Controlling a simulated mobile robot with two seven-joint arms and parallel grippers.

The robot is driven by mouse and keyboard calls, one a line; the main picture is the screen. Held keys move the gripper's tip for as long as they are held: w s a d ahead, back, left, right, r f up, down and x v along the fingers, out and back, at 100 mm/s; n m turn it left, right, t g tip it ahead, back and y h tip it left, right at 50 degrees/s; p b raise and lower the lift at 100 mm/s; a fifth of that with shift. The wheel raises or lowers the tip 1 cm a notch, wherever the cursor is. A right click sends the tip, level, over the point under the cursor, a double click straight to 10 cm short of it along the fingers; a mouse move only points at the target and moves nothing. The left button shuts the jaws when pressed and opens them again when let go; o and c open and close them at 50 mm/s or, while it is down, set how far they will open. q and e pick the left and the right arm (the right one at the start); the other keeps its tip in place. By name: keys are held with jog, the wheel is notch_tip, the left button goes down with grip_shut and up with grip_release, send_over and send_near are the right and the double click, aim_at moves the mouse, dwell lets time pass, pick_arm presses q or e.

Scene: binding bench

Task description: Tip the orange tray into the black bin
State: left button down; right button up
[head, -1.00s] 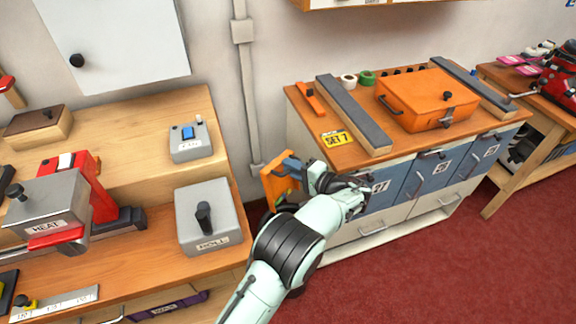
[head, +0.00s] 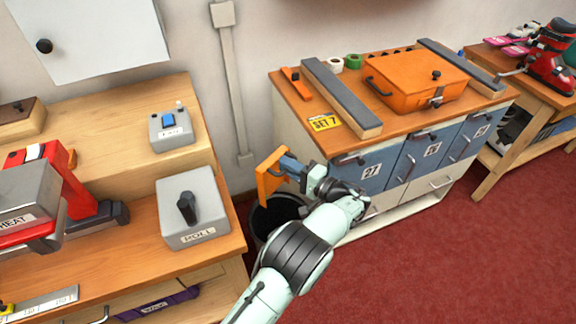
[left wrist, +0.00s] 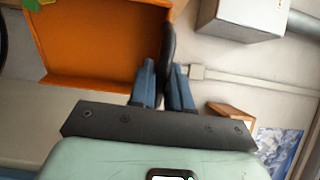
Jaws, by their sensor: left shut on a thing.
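The orange tray (head: 268,180) is steeply tilted, almost on edge, above the black bin (head: 262,222). The bin stands on the floor between the two benches, its mouth partly hidden by the tray and my arm. My left gripper (head: 291,166) is shut on the tray at its right side. In the left wrist view the gripper's blue fingers (left wrist: 168,85) close on a dark handle (left wrist: 168,50) at the edge of the tray (left wrist: 95,45). Something green and yellow (left wrist: 42,3) shows at that view's top left edge; most of it is cut off. My right gripper is out of view.
The left bench carries a grey box marked ROLL (head: 192,208) close to the bin. The cabinet (head: 300,105) with blue drawers stands just right of the tray, with an orange case (head: 415,80) on top. Red carpet (head: 430,260) is open at the lower right.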

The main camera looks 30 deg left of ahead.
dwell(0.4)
pick_arm(q)
notch_tip(320, 180, up, 2)
jog(key=shift+r+p, duration=0.1)
jog(key=shift+p, duration=0.55)
jog(key=shift+f+b, duration=0.65)
jog(key=shift+f, duration=0.6)
jog(key=shift+r, duration=0.15)
